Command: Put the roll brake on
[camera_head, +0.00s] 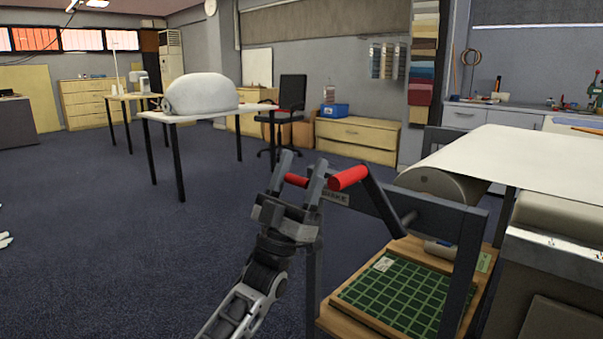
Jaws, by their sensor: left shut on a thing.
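The brake lever has a red grip (349,177) and a dark arm that slopes down to the right to a pivot on a dark grey frame. A partly covered label with "BRAKE" lettering shows on the frame just below the grip. My left gripper (301,168) is shut on the left part of the red grip, with red showing between its fingers and to their right. The cloth roll (440,186) lies behind the frame, and pale cloth (530,155) stretches from it over the long table at right. My right gripper is not in view.
A wooden shelf (340,318) with a green gridded mat (405,295) sits low inside the frame. A white-topped table with a large pale bundle (202,94) stands further back. A small white object (5,240) shows at the left edge.

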